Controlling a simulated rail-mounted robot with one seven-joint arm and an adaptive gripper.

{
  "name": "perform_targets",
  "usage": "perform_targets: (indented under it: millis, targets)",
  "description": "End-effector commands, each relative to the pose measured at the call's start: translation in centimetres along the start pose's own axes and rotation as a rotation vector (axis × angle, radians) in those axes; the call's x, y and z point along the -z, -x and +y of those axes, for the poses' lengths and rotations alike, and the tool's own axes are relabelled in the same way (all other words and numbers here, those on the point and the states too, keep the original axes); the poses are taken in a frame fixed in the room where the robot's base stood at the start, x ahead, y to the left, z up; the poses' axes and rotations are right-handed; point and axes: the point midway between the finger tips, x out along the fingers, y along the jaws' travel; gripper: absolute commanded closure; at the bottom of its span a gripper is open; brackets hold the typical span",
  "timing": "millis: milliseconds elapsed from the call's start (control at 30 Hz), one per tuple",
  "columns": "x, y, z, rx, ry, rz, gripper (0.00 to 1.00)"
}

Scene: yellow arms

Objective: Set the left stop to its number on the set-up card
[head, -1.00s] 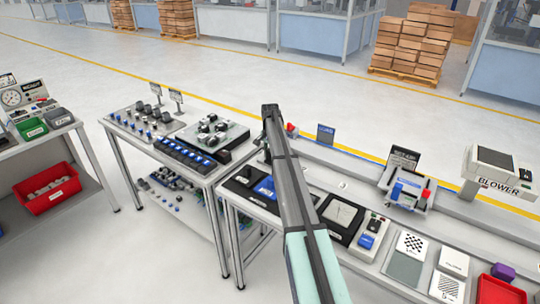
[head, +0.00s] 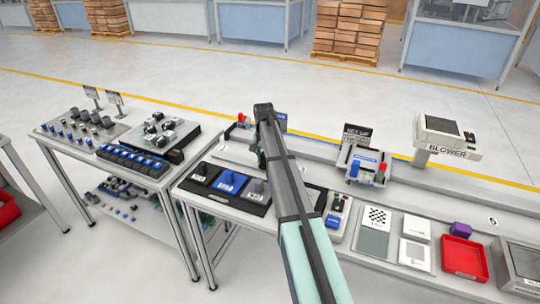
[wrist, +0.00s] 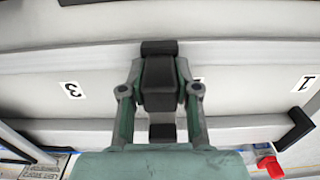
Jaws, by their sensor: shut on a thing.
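My gripper (wrist: 160,88) is shut over the light numbered rail (wrist: 240,85) in the wrist view. A dark block lies at its fingertips; it looks like the left stop, but the fingers hide most of it. The rail's 3 label (wrist: 72,90) is on the left and its 1 label (wrist: 307,83) on the right, with another label mostly hidden beside the gripper. In the head view my arm hides the fingertips. The dark set-up card (head: 357,134) stands behind the rail, right of my arm; its numbers are too small to read.
A fixture with blue and red parts (head: 364,167) stands on the rail below the card, with the blower (head: 446,140) farther right. A red knob (head: 241,118) is left of my arm. A black tray (head: 205,190), a red tray (head: 464,258) and other items sit in front.

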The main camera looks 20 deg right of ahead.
Motion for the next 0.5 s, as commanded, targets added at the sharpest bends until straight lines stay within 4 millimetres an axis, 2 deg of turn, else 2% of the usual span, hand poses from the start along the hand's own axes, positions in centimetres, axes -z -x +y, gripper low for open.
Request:
perform_targets:
  millis: [433,467,500]
  targets:
    - [-0.46,-0.04,-0.21,0.001,0.01,0.0,1.0]
    - [-0.46,-0.04,-0.21,0.001,0.01,0.0,0.59]
    - [-0.46,-0.03,-0.22,0.001,0.01,0.0,0.44]
